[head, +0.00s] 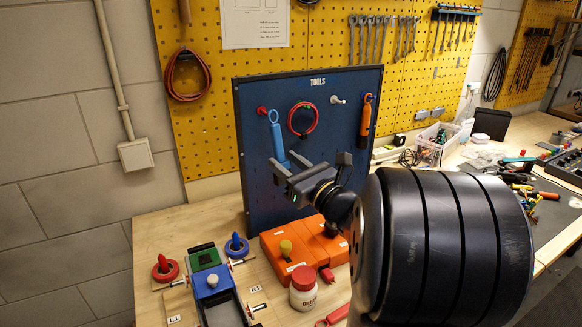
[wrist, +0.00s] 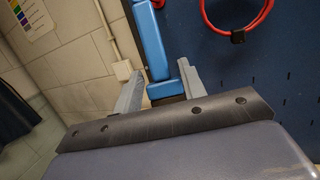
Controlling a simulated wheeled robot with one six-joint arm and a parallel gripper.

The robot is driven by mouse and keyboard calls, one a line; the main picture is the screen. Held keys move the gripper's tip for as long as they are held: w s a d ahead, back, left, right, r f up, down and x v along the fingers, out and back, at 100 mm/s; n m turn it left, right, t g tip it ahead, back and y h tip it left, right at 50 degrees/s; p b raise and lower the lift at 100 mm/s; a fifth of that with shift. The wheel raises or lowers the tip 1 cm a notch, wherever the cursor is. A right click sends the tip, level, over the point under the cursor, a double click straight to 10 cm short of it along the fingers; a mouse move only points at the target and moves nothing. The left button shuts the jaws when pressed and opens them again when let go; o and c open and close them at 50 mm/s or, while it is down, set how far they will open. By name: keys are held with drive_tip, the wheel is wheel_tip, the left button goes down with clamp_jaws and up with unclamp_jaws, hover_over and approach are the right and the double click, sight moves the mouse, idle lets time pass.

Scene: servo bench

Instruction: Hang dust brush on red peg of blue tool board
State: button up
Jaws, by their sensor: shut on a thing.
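The blue tool board (head: 330,150), marked TOOLS, stands upright at the back of the bench. Its red peg (head: 262,110) is at the upper left. The light-blue dust brush (head: 277,137) is upright with its ring end up, and the ring appears just right of the peg, apart from it. My gripper (head: 287,162) is shut on the brush's lower part. In the wrist view the brush (wrist: 153,45) stands between the two fingers of my gripper (wrist: 160,78). The brush's ring is outside the wrist view.
On the board hang a red cable coil (head: 303,120) and an orange tool (head: 366,115); a pale peg (head: 337,99) between them is bare. Below stand an orange case (head: 300,243), a white jar (head: 303,290) and a blue-green block fixture (head: 212,285).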

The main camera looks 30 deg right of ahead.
sight(285, 162)
drive_tip(key=shift+w+f, duration=0.1)
drive_tip(key=shift+w, duration=1.5)
drive_tip(key=shift+w+f+b, duration=0.4)
drive_tip(key=shift+w+b, duration=0.15)
drive_tip(key=shift+w, duration=0.15)
drive_tip(key=o, duration=1.1)
drive_tip(key=b+v, duration=0.2)
drive_tip(key=v, duration=0.8)
drive_tip(key=shift+s+d, duration=0.1)
drive_tip(key=shift+s, duration=0.3)
